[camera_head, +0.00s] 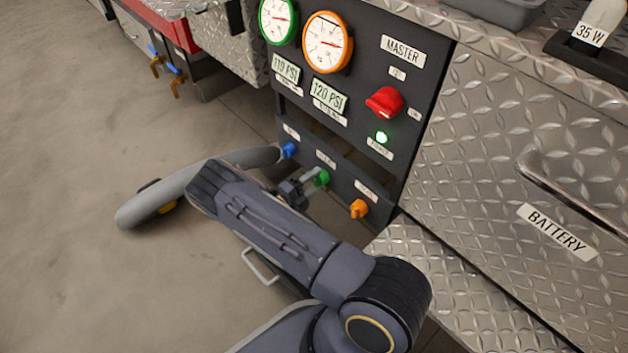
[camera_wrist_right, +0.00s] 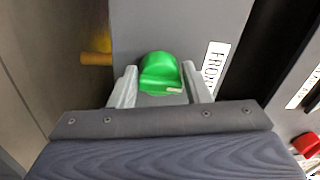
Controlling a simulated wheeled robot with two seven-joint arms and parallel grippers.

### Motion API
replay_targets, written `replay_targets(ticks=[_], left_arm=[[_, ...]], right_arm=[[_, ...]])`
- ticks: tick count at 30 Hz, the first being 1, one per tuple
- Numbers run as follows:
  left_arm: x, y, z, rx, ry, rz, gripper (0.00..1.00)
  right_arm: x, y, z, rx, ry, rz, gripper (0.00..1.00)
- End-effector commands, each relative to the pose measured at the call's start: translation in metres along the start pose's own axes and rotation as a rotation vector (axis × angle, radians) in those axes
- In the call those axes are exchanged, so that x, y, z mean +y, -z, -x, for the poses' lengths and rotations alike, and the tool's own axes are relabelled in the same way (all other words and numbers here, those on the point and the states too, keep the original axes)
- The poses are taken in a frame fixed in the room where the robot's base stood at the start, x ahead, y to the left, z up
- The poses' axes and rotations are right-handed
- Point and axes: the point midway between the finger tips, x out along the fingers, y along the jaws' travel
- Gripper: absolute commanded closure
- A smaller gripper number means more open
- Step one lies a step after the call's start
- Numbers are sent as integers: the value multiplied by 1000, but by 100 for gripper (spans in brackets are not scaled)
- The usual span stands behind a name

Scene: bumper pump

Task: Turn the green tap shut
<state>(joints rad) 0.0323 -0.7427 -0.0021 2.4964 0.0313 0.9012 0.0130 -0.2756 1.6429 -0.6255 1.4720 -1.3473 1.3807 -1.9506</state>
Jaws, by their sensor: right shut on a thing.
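The green tap (camera_head: 321,178) sits on the lower part of the dark pump panel, between a blue tap (camera_head: 289,150) and an orange tap (camera_head: 359,209). My right gripper (camera_head: 308,181) reaches it from the left in the head view. In the right wrist view the green tap (camera_wrist_right: 160,72) lies between the two fingers of my right gripper (camera_wrist_right: 160,85), which are closed on its sides. The arm and fingers hide part of the tap in the head view. My left gripper is not in view.
Above the taps are a red master switch (camera_head: 384,102), a lit green lamp (camera_head: 382,137), and a green gauge (camera_head: 278,18) and orange gauge (camera_head: 327,42). A grey hose (camera_head: 150,205) lies on the left behind my arm. Diamond-plate cabinets with a battery handle (camera_head: 570,195) stand at right.

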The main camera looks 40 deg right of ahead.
Motion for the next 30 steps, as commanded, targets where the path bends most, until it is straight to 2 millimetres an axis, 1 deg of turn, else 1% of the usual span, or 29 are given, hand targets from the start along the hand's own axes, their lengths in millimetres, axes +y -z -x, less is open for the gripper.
replay_targets(ticks=[1,9,21,22,24,26,30], left_arm=[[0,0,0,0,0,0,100],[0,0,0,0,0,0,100],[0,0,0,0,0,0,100],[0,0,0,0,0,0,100],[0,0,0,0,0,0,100],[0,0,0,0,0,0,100],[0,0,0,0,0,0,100]], right_arm=[[3,-2,2,-10,-7,17,79],[4,-2,2,-13,-7,73,79],[4,-1,2,-12,-9,81,79],[4,-1,2,-11,-9,81,55],[4,-1,2,-10,-8,81,46],[4,0,2,-9,-6,80,39],[3,0,1,-7,-4,79,39]])
